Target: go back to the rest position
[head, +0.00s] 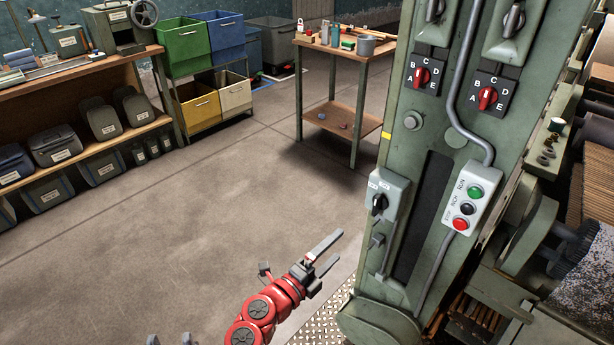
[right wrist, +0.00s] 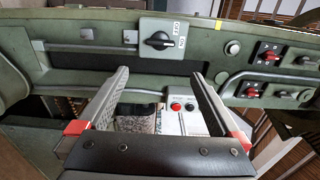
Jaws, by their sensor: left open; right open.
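My right gripper (head: 339,245) is open and empty, out in front of the green machine column (head: 420,150), with its red arm coming up from the bottom edge. In the right wrist view its two fingers (right wrist: 160,75) stand wide apart with nothing between them. Beyond them is the column with a black rotary switch (right wrist: 160,41); I see a gap in the head view. My left gripper (head: 170,340) shows only as two grey fingertips at the bottom edge, apart from each other; the rest of it is out of frame.
The column bears a switch box (head: 381,197), a push-button box (head: 466,208) and red selector knobs. A wooden bench (head: 60,75) with bins stands at left, coloured crates (head: 210,70) behind, a small table (head: 342,48) at the back. The floor between is clear.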

